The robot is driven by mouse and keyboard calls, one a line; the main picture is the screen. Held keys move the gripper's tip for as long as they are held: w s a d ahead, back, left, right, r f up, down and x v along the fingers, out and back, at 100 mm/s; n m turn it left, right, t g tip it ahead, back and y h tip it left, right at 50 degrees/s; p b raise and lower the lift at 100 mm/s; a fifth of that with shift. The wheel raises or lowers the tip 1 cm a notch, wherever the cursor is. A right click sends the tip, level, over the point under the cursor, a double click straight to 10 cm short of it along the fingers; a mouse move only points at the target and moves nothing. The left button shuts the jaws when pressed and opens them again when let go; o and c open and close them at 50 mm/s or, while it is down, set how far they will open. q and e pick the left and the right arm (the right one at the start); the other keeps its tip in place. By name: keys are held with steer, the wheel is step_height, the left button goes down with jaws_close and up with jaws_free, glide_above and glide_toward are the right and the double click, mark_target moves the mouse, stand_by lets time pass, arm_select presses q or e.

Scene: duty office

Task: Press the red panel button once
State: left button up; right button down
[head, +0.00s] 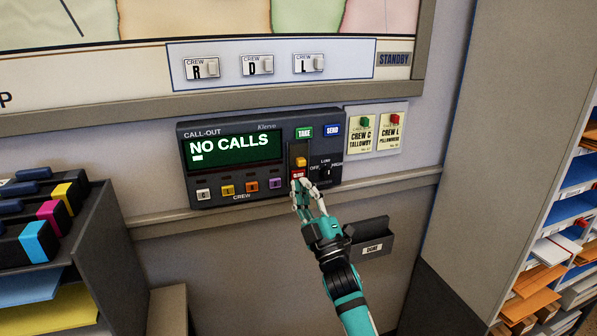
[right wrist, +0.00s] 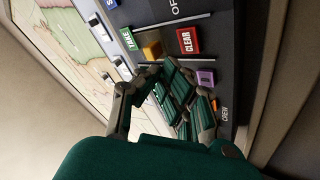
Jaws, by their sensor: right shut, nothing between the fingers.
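The red button (head: 298,174) is on the dark call-out panel (head: 190,150) on the wall, in the right part of the panel below a yellow button. It also shows in the right wrist view (right wrist: 188,40), labelled CLEAR. My right gripper (head: 300,184) is shut and empty, its fingertips just below the red button and partly over its lower edge in the head view. In the right wrist view the fingertips (right wrist: 163,71) are close to the panel, beside the yellow and red buttons. I cannot tell whether they touch anything. My left gripper is not in view.
The panel's display (head: 232,148) reads NO CALLS. Green TAKE (head: 304,132) and blue SEND (head: 332,130) buttons sit above, with a row of small coloured crew buttons (head: 240,188) left. A wall ledge (head: 240,208) runs below, and a dark holder (head: 371,238) hangs right of my arm.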

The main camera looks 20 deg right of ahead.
steer(key=s+p, duration=0.1)
steer(key=s, duration=0.1)
steer(key=shift+s, duration=0.35)
stand_by(0.4)
step_height(320, 180, down, 27)
steer(key=m+g+h, duration=0.2)
steer(key=m+g, duration=0.2)
steer(key=g, duration=0.3)
steer(key=s+f+m+g, duration=0.1)
steer(key=s+f+g, duration=0.1)
steer(key=s+f, duration=0.45)
steer(key=s+f+m+g+h+p, duration=0.1)
steer(key=s+f+g, duration=0.15)
steer(key=f, duration=0.65)
steer(key=s+f+m+g, duration=0.1)
steer(key=s+f+g, duration=0.1)
steer(key=s+f, duration=0.4)
steer(key=s+d+f+m+g, duration=0.2)
steer(key=s+f+g, duration=0.3)
steer(key=s+f, duration=1.25)
steer(key=s+d+f+m+g, duration=0.1)
steer(key=s+f+g, duration=0.1)
steer(key=s, duration=1)
steer(key=s+f+m+g+h+p, duration=0.1)
steer(key=s+f+g, duration=0.1)
steer(key=s, duration=0.9)
steer(key=shift+s+d+f+g, duration=0.2)
steer(key=shift+s+d+g, duration=0.2)
steer(key=shift+g, duration=0.35)
